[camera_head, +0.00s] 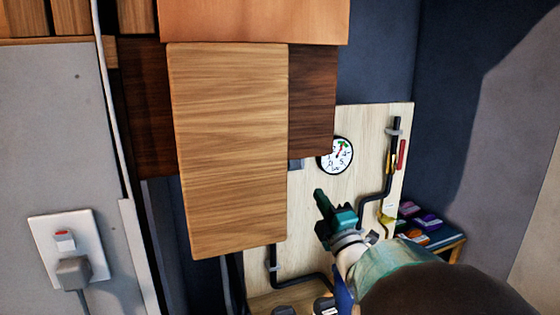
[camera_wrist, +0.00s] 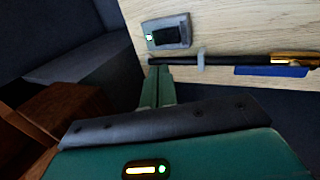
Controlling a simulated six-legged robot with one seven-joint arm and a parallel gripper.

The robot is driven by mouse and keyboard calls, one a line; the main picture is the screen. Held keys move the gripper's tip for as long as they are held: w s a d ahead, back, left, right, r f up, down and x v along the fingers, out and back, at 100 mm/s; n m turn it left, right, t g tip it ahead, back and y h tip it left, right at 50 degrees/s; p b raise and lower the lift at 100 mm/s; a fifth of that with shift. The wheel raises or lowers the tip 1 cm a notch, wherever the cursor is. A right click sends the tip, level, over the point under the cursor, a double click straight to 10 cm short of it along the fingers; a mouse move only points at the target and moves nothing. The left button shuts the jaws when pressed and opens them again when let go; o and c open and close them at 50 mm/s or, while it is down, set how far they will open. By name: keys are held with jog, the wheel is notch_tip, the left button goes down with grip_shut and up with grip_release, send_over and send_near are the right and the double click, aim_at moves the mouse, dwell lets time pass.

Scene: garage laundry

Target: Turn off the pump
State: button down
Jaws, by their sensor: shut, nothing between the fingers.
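A dark rocker switch on a grey plate (camera_wrist: 180,37) is fixed to the pale wooden board, with a small green light at its left end, in the wrist view. A sliver of a grey box (camera_head: 296,164) shows beside the door edge in the head view; I cannot tell if it is the same switch. My green gripper (camera_head: 320,193) is shut and empty in front of the board, below the gauge. In the wrist view its fingertips (camera_wrist: 158,70) lie just below the switch plate, overlapping the pipe end; contact cannot be told. The pump itself is not clearly visible.
A wooden door panel (camera_head: 228,150) hangs left of my gripper and covers part of the board. A round gauge (camera_head: 335,155) and black pipes (camera_head: 375,196) are on the board. A wall socket (camera_head: 68,250) with a grey plug is at left. Coloured packets (camera_head: 425,220) sit at right.

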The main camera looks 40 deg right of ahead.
jog(key=shift+w+r, duration=0.1)
send_near(300, 162)
jog(key=w+r, duration=0.2)
jog(key=r, duration=0.1)
jog(key=w+r, duration=0.2)
jog(key=w, duration=0.1)
jog(key=shift+w+a+r, duration=0.2)
jog(key=shift+w+r, duration=0.1)
jog(key=shift+r, duration=0.1)
jog(key=shift+w+d+r, duration=0.1)
jog(key=shift+w+r, duration=0.05)
jog(key=shift+w, duration=0.15)
jog(key=shift+w+r+g, duration=0.1)
jog(key=shift+w+g, duration=0.05)
jog(key=shift+g, duration=0.15)
